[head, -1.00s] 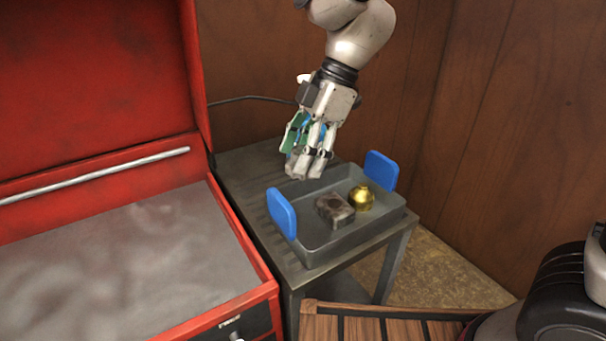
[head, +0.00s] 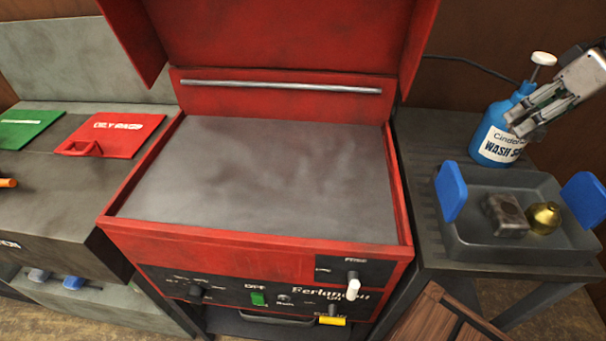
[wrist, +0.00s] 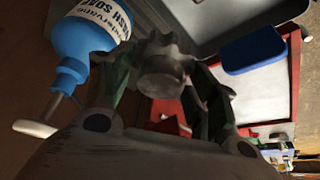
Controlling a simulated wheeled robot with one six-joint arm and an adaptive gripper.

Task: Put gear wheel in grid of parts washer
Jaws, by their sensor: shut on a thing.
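The gear wheel (wrist: 163,68) is dark grey and toothed, and sits between my fingers in the wrist view. My gripper (head: 527,122) is shut on it, above the back of the grey tray at the right of the head view; the gear is small and partly hidden there. The red parts washer (head: 250,238) stands in the middle of the head view with its lid raised. Its grey inside (head: 265,175) looks flat, and I cannot make out a grid pattern. My gripper is well to the right of the washer.
A blue wash soap bottle (head: 497,142) stands beside my gripper. The grey tray (head: 470,240) with blue handles holds a dark block (head: 505,214) and a brass part (head: 543,217). Green (head: 30,128) and red (head: 112,133) lids lie at left. The washer's raised lid (head: 290,35) stands behind its opening.

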